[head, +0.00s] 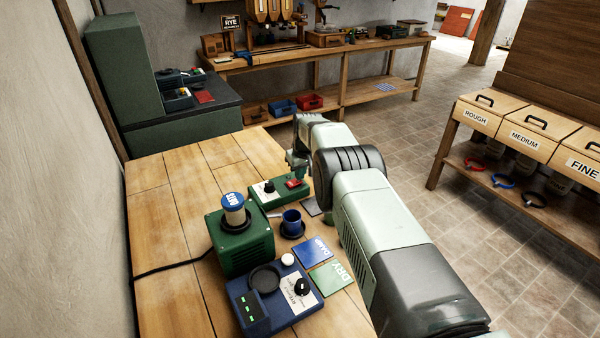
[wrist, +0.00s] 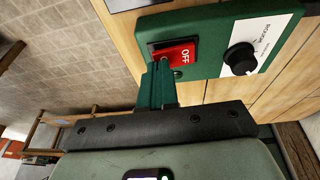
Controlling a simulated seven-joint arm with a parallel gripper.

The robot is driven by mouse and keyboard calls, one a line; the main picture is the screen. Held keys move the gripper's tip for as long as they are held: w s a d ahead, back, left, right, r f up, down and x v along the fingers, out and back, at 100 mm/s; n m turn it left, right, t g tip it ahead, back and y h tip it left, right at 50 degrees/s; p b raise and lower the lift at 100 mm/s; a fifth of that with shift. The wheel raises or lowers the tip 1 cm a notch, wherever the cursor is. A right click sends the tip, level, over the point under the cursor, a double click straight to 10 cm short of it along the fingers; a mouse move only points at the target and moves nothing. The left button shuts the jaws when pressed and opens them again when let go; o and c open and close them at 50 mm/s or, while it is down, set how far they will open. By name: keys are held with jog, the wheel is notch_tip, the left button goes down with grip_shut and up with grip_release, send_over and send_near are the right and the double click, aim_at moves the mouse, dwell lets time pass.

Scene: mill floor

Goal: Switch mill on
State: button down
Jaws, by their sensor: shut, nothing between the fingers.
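The green mill (head: 250,250) stands on the wooden table with a blue-labelled jar on its top. Behind it is a green control box (head: 268,198) with a red rocker switch (head: 294,183) and a black knob (head: 269,187). In the wrist view the red switch (wrist: 173,57) reads OFF, and the knob (wrist: 240,58) sits on a white label to its right. My gripper (wrist: 158,68) is shut and empty, its green fingertips close to the switch's lower left edge. I cannot tell whether they touch it. In the head view my gripper (head: 297,160) is partly hidden by my arm.
A blue cup (head: 291,222) stands on a dark saucer near the control box. Blue and green cards (head: 330,274) and a blue scale (head: 275,308) lie toward the front. A dark cord (head: 175,267) runs left from the mill. The left tabletop is mostly clear.

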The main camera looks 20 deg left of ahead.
jog(key=shift+w+d+f, duration=0.2)
jog(key=shift+f, duration=0.25)
jog(key=shift+s+a+r, duration=0.3)
jog(key=shift+s+a, duration=0.3)
dwell(0.4)
jog(key=d+r, duration=0.4)
jog(key=r, duration=0.9)
jog(key=shift+r, duration=0.15)
